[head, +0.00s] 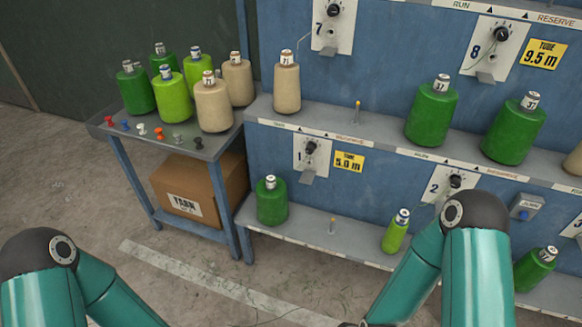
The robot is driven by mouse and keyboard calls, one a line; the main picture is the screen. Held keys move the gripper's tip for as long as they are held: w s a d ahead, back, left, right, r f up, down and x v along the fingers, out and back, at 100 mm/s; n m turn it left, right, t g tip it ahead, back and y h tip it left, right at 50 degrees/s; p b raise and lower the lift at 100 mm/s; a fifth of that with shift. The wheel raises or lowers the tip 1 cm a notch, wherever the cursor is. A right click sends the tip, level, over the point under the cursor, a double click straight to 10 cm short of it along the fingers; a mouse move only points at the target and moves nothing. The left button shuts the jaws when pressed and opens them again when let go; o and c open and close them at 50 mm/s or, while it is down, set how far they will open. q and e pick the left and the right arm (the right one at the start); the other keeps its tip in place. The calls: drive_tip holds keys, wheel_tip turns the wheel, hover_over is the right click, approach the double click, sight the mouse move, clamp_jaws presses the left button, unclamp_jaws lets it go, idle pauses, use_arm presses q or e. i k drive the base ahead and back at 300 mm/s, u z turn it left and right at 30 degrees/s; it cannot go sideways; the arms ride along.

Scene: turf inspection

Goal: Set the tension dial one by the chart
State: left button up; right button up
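Tension dial one (311,148) is a black knob on a white plate marked 1, on the blue panel between the two shelves. The knob's pointer is too small to read. A yellow card (349,162) reading "TUBE 5.0 m" is just right of it. No tension chart can be made out. Below the dial, a green cone of yarn (272,203) stands on the lower shelf. My two teal arms come in at the bottom left and bottom right, well short of the dial. Both grippers are outside the picture.
Dial two (455,181), dial seven (334,10) and dial eight (502,34) are on the same panel. Green and beige cones stand on the shelves. A side table (181,148) holds several cones and coloured pins, with a yarn box (196,190) below. Floor in front is open.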

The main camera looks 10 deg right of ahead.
sight(310, 149)
drive_tip(key=u, duration=0.15)
drive_tip(key=k, duration=0.6)
drive_tip(key=u, duration=0.75)
drive_tip(key=i, duration=1)
drive_tip(key=z, duration=0.55)
drive_tip(key=i, duration=0.8)
drive_tip(key=z, duration=0.6)
drive_tip(key=k, duration=0.7)
drive_tip(key=z, duration=0.2)
drive_tip(key=i, duration=0.75)
drive_tip(key=u, duration=0.1)
